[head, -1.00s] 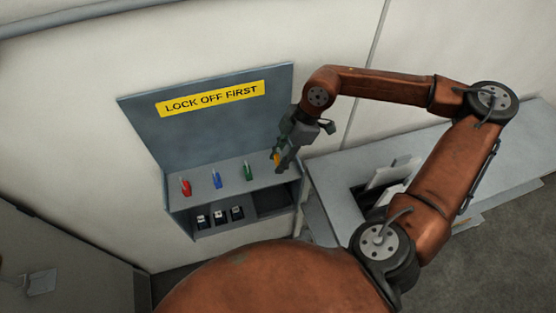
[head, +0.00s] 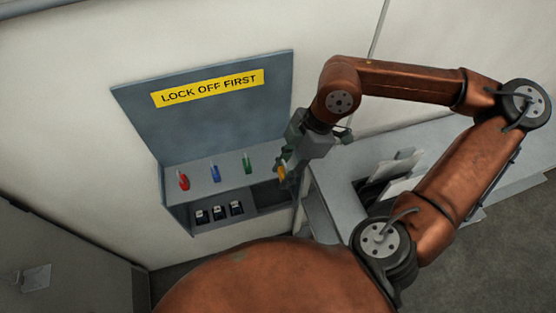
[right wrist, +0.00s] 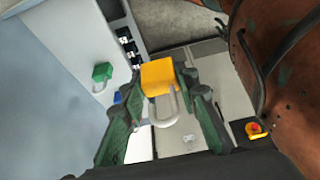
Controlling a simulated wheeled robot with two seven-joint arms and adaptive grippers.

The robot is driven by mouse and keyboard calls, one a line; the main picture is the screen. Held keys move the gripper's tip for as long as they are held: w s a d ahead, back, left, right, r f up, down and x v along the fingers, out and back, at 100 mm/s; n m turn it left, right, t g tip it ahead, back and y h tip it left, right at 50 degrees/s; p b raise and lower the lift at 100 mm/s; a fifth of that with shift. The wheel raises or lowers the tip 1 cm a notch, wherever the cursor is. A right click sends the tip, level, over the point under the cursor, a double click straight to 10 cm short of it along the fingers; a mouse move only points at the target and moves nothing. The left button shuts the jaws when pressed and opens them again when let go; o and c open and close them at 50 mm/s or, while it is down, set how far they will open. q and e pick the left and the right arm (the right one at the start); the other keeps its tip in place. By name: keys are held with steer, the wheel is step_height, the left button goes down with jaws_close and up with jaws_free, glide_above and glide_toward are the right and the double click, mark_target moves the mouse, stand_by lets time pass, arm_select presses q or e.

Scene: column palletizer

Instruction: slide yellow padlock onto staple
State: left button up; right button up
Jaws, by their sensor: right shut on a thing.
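My right gripper (head: 287,170) is shut on the yellow padlock (head: 282,172), just off the right end of the lock shelf. In the right wrist view, the padlock's yellow body (right wrist: 158,77) sits between the two fingertips of my right gripper (right wrist: 160,80). Its pale U-shaped shackle (right wrist: 164,112) points back toward the wrist camera. I cannot make out the staple for certain in either view. My left gripper is not in view.
Red (head: 183,181), blue (head: 215,172) and green (head: 247,164) padlocks stand on the shelf under the yellow sign (head: 208,88). Dark items (head: 219,211) lie in the compartment below. A grey bench (head: 345,162) is at right. A red-and-yellow part (right wrist: 255,130) shows in the wrist view.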

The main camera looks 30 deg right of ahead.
steer(key=w+d+f+p, duration=0.2)
steer(key=w+d+f, duration=0.15)
steer(key=w, duration=0.45)
steer(key=p, duration=0.2)
glide_above(274, 162)
steer(key=s, duration=0.1)
steer(key=f, duration=0.5)
steer(key=shift+s+d, duration=0.15)
steer(key=shift+d, duration=0.2)
steer(key=shift+w+d+f, duration=0.25)
steer(key=shift+w+f, duration=0.2)
steer(key=shift+f, duration=0.25)
step_height(274, 162, down, 3)
steer(key=shift+w+r+p, duration=0.1)
steer(key=shift+r+p, duration=0.05)
steer(key=shift+p, duration=0.15)
steer(key=shift+f, duration=0.2)
steer(key=o, duration=1.1)
steer(key=shift+o, duration=0.7)
